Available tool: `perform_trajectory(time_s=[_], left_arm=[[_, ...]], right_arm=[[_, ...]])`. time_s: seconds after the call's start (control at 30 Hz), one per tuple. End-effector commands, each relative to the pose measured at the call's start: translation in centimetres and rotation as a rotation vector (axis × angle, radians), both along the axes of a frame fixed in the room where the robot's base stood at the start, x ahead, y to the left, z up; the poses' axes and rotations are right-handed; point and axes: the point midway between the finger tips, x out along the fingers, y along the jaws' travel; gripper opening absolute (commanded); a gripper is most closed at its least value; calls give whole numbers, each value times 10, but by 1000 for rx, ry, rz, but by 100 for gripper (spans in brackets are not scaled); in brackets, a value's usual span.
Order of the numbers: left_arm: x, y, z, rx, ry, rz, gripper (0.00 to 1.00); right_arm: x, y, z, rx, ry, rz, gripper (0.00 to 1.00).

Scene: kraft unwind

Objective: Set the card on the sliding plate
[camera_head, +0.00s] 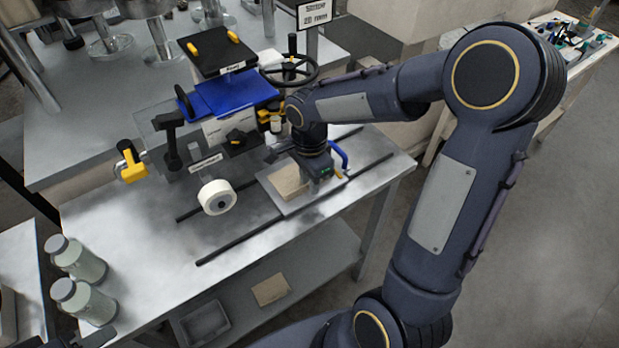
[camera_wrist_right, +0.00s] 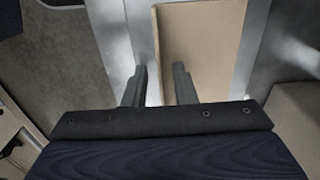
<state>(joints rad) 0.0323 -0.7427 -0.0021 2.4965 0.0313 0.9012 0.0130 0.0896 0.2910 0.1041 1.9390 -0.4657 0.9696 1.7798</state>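The tan card (camera_head: 287,181) lies flat on the grey sliding plate (camera_head: 300,204), which sits between two dark rails on the metal table. My right gripper (camera_head: 322,184) is low over the plate, just right of the card, and hides part of both. In the right wrist view the fingers (camera_wrist_right: 158,84) are apart, near one edge of the card (camera_wrist_right: 200,45), with a strip of the plate (camera_wrist_right: 143,30) beside it. Nothing is clamped between them.
A machine with a blue block (camera_head: 235,92), a handwheel (camera_head: 290,70) and a white roll (camera_head: 217,196) stands behind and left of the plate. Two green-grey bottles (camera_head: 76,258) stand at the left. A tan piece (camera_head: 271,289) and a tray (camera_head: 205,323) lie on the lower shelf.

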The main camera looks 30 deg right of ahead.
Motion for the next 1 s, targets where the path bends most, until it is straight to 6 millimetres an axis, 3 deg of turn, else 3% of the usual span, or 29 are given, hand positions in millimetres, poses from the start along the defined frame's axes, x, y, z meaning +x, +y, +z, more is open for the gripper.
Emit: perform_trajectory(time_s=[0.37,0.8,1.0], left_arm=[[0,0,4,0,0,0,42],[0,0,7,0,0,0,42],[0,0,8,0,0,0,42]], right_arm=[[1,0,12,-1,-2,-1,24],[1,0,100,0,-5,0,24],[0,0,121,1,-4,5,24]])
